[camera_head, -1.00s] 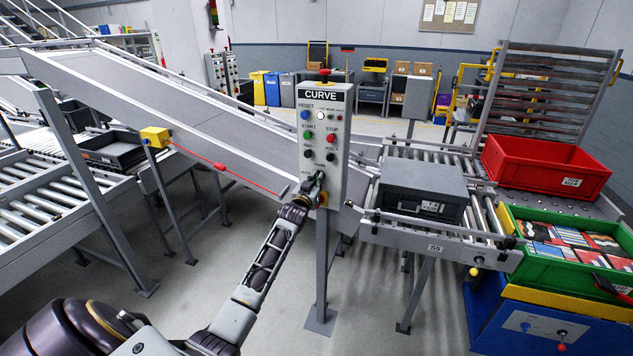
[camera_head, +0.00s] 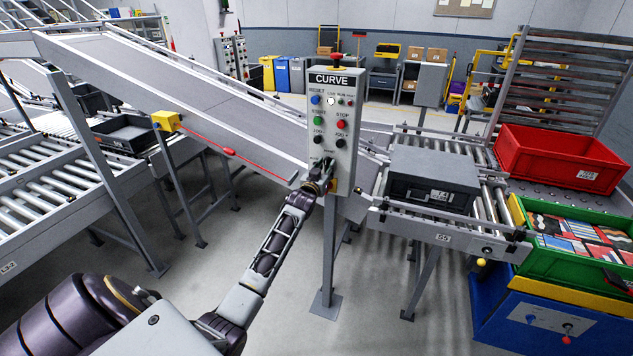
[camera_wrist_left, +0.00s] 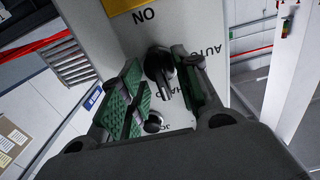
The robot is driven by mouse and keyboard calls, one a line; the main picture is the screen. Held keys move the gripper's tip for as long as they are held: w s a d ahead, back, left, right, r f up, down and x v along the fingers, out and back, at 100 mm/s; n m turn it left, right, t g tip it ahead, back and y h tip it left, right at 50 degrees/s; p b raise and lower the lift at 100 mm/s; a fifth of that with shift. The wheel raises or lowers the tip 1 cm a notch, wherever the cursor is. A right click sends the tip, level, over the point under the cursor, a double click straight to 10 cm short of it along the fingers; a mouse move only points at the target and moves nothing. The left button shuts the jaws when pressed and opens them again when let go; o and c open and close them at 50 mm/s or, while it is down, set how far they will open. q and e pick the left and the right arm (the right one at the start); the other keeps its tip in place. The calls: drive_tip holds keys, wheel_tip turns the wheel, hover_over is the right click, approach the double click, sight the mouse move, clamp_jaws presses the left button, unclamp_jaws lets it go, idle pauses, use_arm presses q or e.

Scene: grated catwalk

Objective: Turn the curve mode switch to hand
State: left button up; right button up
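The grey CURVE control panel (camera_head: 331,118) stands on a post in the middle of the head view, with coloured buttons and a red top button. My left gripper (camera_head: 325,174) is at its lower part and hides the mode switch there. In the left wrist view the black switch knob (camera_wrist_left: 158,62) sits between the green-padded fingers of my left gripper (camera_wrist_left: 156,78). The fingers are apart, with the right-hand one close to the knob; contact is unclear. The AUTO label shows upside down at the right, and the HAND label is partly hidden. My right gripper is not in view.
A sloping conveyor (camera_head: 180,85) runs behind the panel at left. A grey box (camera_head: 432,178) sits on the roller conveyor at right, near a red tub (camera_head: 545,165) and a green crate (camera_head: 560,265). A yellow box (camera_head: 167,120) with a red cord is at left.

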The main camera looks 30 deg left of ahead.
use_arm(q)
drive_tip(key=v, duration=1.1)
drive_tip(key=shift+s, duration=0.2)
drive_tip(key=shift+d, duration=0.1)
drive_tip(key=shift+m, duration=0.3)
idle(0.6)
